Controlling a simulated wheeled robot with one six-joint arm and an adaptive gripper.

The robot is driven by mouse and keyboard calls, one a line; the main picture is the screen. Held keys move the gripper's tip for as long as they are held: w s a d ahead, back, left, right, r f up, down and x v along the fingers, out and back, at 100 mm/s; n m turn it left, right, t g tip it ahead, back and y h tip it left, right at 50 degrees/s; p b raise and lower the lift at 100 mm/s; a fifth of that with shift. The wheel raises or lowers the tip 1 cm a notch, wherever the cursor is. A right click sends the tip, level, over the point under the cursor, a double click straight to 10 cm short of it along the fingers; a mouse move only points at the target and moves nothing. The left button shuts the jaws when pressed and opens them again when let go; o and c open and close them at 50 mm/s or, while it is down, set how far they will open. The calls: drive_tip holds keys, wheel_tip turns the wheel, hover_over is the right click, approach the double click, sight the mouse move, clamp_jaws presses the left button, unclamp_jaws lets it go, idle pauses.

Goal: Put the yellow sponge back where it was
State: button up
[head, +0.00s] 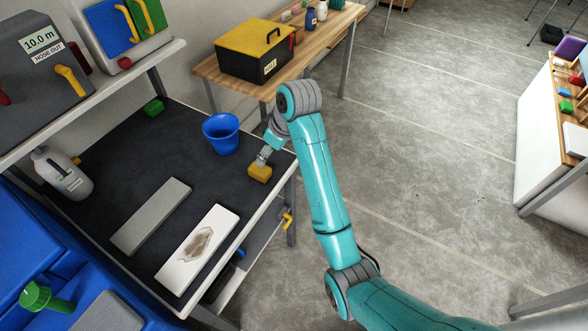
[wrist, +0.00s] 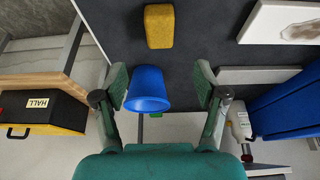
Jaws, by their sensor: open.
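The yellow sponge (head: 260,174) lies on the dark worktop (head: 110,150) near its right edge, in front of the blue bucket (head: 221,134). My gripper (head: 264,158) is close beside the sponge in the head view. In the wrist view the fingers of my gripper (wrist: 160,82) are wide apart and empty. The sponge (wrist: 159,26) shows at the top there, clear of the fingers. The bucket (wrist: 149,90) appears between the fingers but stands farther off. The head view shows the fingertips small, so the exact gap to the sponge is hard to tell.
A white board with a brown stain (head: 197,248) and a grey slab (head: 151,216) lie on the worktop. A green block (head: 153,107) is at the back and a white jug (head: 62,174) at the left. A yellow-lidded toolbox (head: 256,50) stands on the wooden table.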

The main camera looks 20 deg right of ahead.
drive_tip(key=s+d+f+m+t+h, duration=0.15)
drive_tip(key=s+f+m+t, duration=0.4)
drive_tip(key=s+f, duration=1.55)
drive_tip(key=s+r+t+h, duration=0.1)
drive_tip(key=s+r, duration=0.2)
drive_tip(key=s, duration=0.6)
drive_tip(key=s+r+t, duration=0.2)
drive_tip(key=s+r, duration=0.2)
drive_tip(key=s, duration=0.5)
drive_tip(key=s+d+r+m+t, duration=0.1)
drive_tip(key=s+r+t, duration=0.1)
drive_tip(key=s+r, duration=0.8)
drive_tip(key=shift+r+m, duration=0.35)
drive_tip(key=shift+r, duration=0.5)
